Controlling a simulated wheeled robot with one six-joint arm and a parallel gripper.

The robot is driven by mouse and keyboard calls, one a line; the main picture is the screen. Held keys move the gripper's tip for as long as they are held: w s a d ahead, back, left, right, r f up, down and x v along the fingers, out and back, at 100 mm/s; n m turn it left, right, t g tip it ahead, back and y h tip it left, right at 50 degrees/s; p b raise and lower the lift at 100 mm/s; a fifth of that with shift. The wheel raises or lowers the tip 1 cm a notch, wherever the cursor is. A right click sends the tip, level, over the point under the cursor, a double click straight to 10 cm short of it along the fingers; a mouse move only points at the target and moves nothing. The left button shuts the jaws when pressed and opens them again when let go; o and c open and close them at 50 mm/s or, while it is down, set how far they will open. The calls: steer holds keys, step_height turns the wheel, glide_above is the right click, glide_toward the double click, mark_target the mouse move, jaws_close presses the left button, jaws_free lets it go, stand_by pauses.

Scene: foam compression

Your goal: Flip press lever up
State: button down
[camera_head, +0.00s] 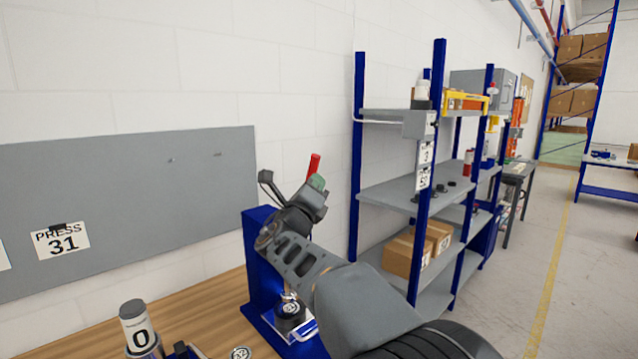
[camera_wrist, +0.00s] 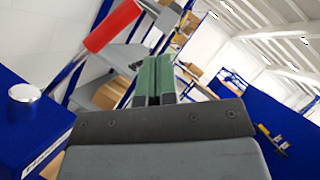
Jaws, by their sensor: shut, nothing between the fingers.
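The blue press (camera_head: 262,262) stands on the wooden bench in the head view, partly hidden behind my arm. Its lever has a red handle (camera_head: 314,164) that points up and slightly right, beyond my gripper. In the wrist view the red handle (camera_wrist: 112,27) is at the upper left on a thin metal rod, tilted up to the right. My gripper (camera_head: 317,182) has green fingertips, held together with nothing between them. In the wrist view the fingertips (camera_wrist: 154,80) are right of the handle, and a gap shows between them in the picture. The press body (camera_wrist: 30,115) fills the lower left there.
A blue-post shelf (camera_head: 392,190) with boxes stands right of the press. A grey board (camera_head: 130,190) labelled PRESS 31 hangs on the wall behind the bench (camera_head: 215,310). A grey cylinder marked 0 (camera_head: 140,327) stands at the bench's left.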

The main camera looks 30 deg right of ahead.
steer(key=s+a, duration=0.1)
steer(key=s, duration=0.1)
steer(key=s+a+f+b, duration=0.1)
steer(key=s+a, duration=0.1)
steer(key=shift+s+a, duration=0.15)
steer(key=shift+a, duration=0.05)
steer(key=shift+f, duration=0.1)
stand_by(0.4)
steer(key=s+d+f+m+g+y, duration=0.1)
steer(key=s+f+m+g+y, duration=0.25)
steer(key=f+m, duration=0.7)
steer(key=s+f+m+g+y, duration=0.3)
steer(key=f+m+g+y, duration=0.15)
steer(key=f+m, duration=0.6)
steer(key=s+a+f+m+g+y, duration=0.2)
steer(key=s+a+f+m+y, duration=0.7)
steer(key=m, duration=0.5)
steer(key=s+a, duration=0.2)
steer(key=a, duration=0.1)
steer(key=shift+s+m+y, duration=0.3)
steer(key=shift+s+y, duration=0.05)
steer(key=shift+y, duration=0.05)
